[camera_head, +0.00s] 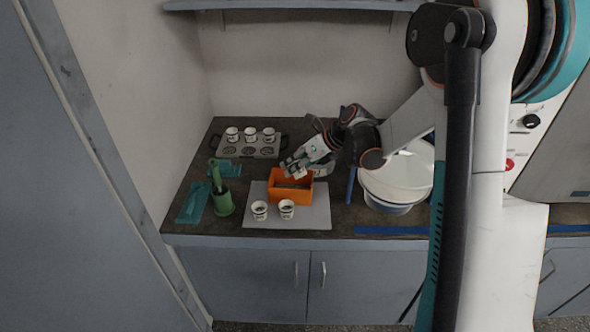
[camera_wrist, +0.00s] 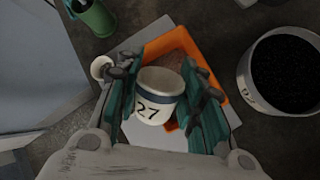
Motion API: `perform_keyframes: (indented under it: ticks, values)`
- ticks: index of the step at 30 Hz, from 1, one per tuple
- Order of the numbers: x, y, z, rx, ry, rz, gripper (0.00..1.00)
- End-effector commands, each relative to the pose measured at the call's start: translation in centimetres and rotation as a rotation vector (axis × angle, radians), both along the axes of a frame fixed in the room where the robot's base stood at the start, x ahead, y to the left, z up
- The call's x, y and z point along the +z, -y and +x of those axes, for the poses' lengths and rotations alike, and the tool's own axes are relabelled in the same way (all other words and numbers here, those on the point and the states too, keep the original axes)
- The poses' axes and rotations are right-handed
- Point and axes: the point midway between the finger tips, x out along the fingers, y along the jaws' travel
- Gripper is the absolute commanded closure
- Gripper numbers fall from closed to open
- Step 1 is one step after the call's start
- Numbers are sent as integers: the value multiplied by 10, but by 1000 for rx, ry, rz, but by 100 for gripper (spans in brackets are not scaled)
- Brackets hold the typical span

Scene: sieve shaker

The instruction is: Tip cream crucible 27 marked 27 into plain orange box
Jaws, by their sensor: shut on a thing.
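The cream crucible marked 27 (camera_wrist: 157,98) is between the fingers of my gripper (camera_wrist: 160,95), which is shut on it. In the head view my gripper (camera_head: 294,166) is over the back left part of the plain orange box (camera_head: 291,193). The box also shows in the wrist view (camera_wrist: 184,42), behind and beside the crucible, partly hidden by the fingers. The box stands on a grey board (camera_head: 315,216).
A rack (camera_head: 250,151) with several crucibles is at the back left. A green holder (camera_head: 223,203) stands left, and a large white bowl (camera_head: 398,185) right. A dark-filled vessel (camera_wrist: 283,70) shows in the wrist view.

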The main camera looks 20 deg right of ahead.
Motion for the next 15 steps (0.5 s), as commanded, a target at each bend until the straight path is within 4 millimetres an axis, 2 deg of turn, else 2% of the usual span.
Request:
perform_keyframes:
  ticks: [1, 6, 15]
  values:
    - [-5, 1, -2, -3, 47, 16, 89]
    - [-1, 1, -3, 1, 162, 50, 89]
    - [3, 0, -2, 1, 183, 55, 89]
